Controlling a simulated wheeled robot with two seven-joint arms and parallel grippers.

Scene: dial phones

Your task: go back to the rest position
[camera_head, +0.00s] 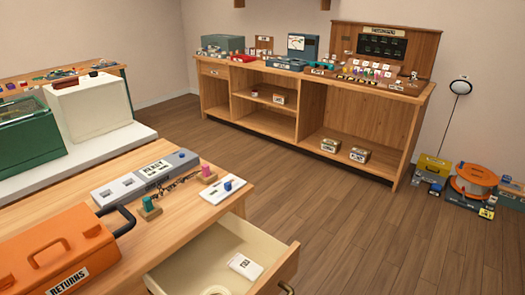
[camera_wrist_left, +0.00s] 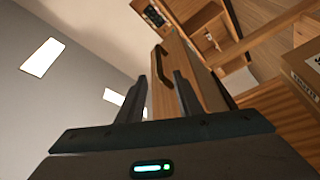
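My left gripper (camera_wrist_left: 160,97) shows in the left wrist view with its two dark fingers apart and nothing between them. Beyond the fingers is a wooden panel with a dark handle (camera_wrist_left: 164,66); I cannot tell whether the fingers are near it. Neither gripper shows in the head view, and my right gripper is in no view.
A wooden desk (camera_head: 222,178) is at the near left, with an open drawer (camera_head: 208,262) jutting out at its front. An orange toolbox (camera_head: 50,243) lies on it. A long workbench (camera_head: 312,97) stands along the back wall. The middle floor is clear.

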